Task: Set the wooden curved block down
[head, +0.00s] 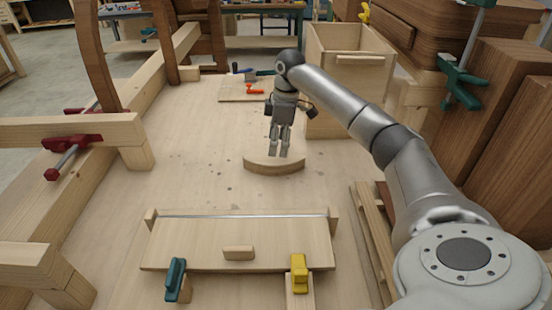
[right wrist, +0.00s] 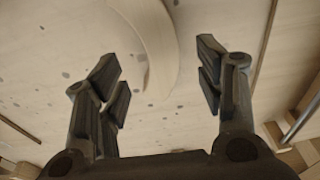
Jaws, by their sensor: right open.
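The wooden curved block (head: 274,168) appears to lie flat on the pale workbench top (head: 200,185), near the middle of the head view. My right gripper (head: 279,152) points down at the block, its fingertips overlapping the block's far edge in that view. In the right wrist view my right gripper (right wrist: 162,80) has its two fingers spread wide. The pale curved block (right wrist: 163,45) shows in the gap between them, with neither finger visibly gripping it. Whether a fingertip touches it, I cannot tell. My left gripper is not in view.
A wooden fixture board (head: 200,248) with a metal rod, a green clamp (head: 175,278) and a yellow clamp (head: 299,272) lies in front. An open wooden box (head: 345,85) stands behind right. A small board (head: 235,93) with tools lies behind. The bench left of the block is clear.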

